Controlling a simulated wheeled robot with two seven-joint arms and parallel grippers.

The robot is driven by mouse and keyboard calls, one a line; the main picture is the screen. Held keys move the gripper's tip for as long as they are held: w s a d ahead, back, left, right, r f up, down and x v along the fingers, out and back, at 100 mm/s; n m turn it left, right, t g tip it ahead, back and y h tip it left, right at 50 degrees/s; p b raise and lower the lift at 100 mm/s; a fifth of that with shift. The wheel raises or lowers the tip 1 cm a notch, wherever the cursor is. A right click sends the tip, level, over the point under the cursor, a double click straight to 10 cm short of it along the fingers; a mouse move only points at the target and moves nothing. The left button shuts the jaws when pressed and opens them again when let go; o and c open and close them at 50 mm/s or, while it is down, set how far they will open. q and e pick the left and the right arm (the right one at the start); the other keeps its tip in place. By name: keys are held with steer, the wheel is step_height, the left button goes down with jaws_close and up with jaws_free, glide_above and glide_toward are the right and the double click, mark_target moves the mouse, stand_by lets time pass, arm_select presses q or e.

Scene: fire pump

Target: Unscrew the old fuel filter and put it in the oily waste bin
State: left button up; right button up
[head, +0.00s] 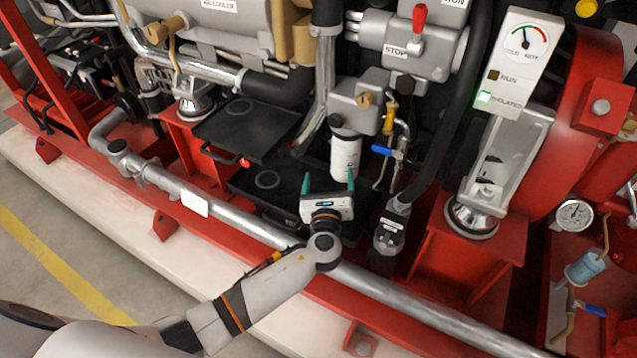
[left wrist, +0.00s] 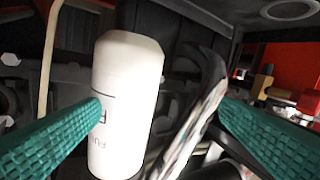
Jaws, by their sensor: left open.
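The fuel filter (head: 345,156) is a white upright canister. It hangs below a grey filter head (head: 358,103) on the pump engine. My left gripper (head: 328,180) is open, with its two green fingers pointing up toward the filter. In the left wrist view the filter (left wrist: 126,105) stands between the green fingers, nearer the finger on the left, and part of its lettering shows. I cannot tell whether that finger touches it. My right gripper is not in view. I cannot make out the oily waste bin in these frames.
A blue-handled valve (head: 382,150) and thin pipes sit just right of the filter. A black tray (head: 262,188) lies below and left of it. A silver pipe (head: 235,220) runs along the front of the red frame. Bare floor shows at the lower left.

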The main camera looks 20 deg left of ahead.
mark_target(336, 162)
arm_select(q)
steer(key=s+a+r+m+g+h+b, duration=0.1)
steer(key=s+a+r+m+h+b, duration=0.15)
steer(key=m+h, duration=0.95)
steer(key=shift+n+h, duration=0.3)
steer(key=shift+n, duration=0.4)
steer(key=x, duration=0.4)
steer(key=shift+w+a+f, duration=0.1)
steer(key=shift+w+f, duration=0.1)
steer(key=shift+w, duration=0.2)
steer(key=x, duration=0.4)
steer(key=shift+w, duration=0.35)
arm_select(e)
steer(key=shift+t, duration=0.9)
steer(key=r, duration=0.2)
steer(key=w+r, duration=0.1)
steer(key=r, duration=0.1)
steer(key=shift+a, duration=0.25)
arm_select(q)
steer(key=shift+w+d, duration=0.25)
steer(key=shift+d, duration=0.05)
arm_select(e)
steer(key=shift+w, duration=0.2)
arm_select(q)
steer(key=c, duration=1.3)
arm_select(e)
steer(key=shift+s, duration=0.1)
